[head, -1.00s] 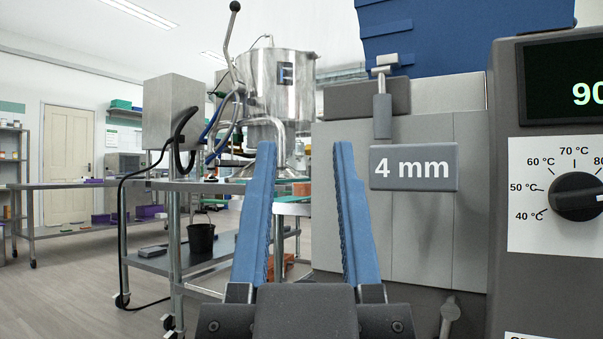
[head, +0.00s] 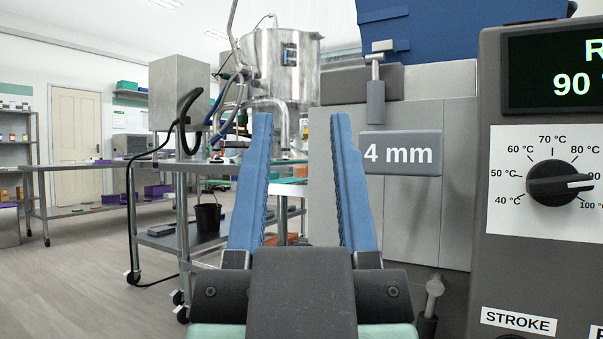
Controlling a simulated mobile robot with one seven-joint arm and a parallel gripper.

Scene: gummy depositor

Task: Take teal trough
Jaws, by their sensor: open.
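My gripper (head: 301,122) is open and empty, in the middle of the head view, with its two blue fingers pointing ahead. No trough shape shows clearly. The gripper appears to be well short of that table.
A grey machine with a "4 mm" plate (head: 401,154) and a temperature dial (head: 560,185) stands close on the right. A steel kettle (head: 285,65) stands behind the fingers. A wheeled steel cart holds a black bucket (head: 209,217). The floor at left is open.

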